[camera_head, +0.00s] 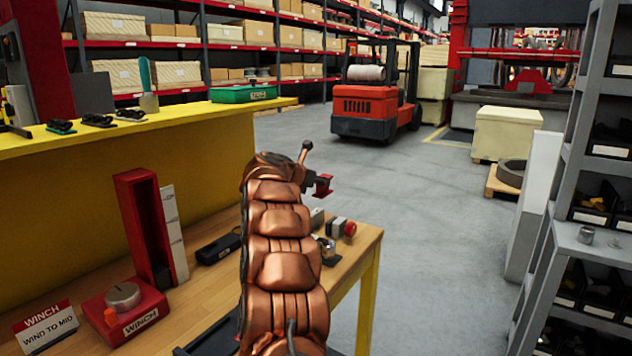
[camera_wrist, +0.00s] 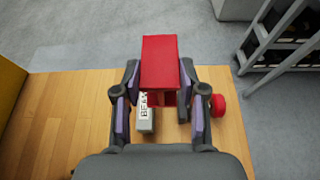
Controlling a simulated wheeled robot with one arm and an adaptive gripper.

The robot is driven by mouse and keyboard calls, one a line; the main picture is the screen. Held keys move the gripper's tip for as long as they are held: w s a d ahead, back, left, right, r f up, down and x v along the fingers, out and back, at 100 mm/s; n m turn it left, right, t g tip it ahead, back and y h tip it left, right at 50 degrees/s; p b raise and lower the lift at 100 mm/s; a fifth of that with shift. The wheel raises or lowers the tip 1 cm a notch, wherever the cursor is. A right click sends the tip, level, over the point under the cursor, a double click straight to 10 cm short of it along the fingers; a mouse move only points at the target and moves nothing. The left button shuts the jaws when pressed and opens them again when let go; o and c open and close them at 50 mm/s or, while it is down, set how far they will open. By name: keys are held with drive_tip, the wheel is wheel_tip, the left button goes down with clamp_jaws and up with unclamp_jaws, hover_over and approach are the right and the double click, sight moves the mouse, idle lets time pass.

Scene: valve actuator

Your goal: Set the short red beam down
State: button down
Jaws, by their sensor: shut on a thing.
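The short red beam (camera_wrist: 160,62) is held between the two fingers of my gripper (camera_wrist: 160,95) in the wrist view. It also shows as a small red piece (camera_head: 322,186) at the end of my arm in the head view, above the right end of the wooden bench (camera_head: 205,310). My gripper is shut on it. Below the beam, a grey block with a "BEAM" label (camera_wrist: 145,118) stands on the bench, partly hidden by the beam and a finger. I cannot tell whether the beam touches it.
A grey block with a red round end (camera_head: 348,229) stands near the bench's right edge. A tall red channel (camera_head: 146,228), a black device (camera_head: 218,248) and a red winch box (camera_head: 124,312) stand on the left. Bare wood lies between them. Shelving (camera_head: 575,190) stands right, across open floor.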

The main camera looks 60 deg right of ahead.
sight(318, 195)
drive_tip(key=shift+a, duration=0.15)
drive_tip(key=shift+f+b, duration=2.65)
drive_tip(key=shift+f, duration=0.25)
drive_tip(key=shift+w, duration=0.1)
drive_tip(key=shift+f+b, duration=1.9)
drive_tip(key=shift+f, duration=0.55)
drive_tip(key=shift+f, duration=0.2)
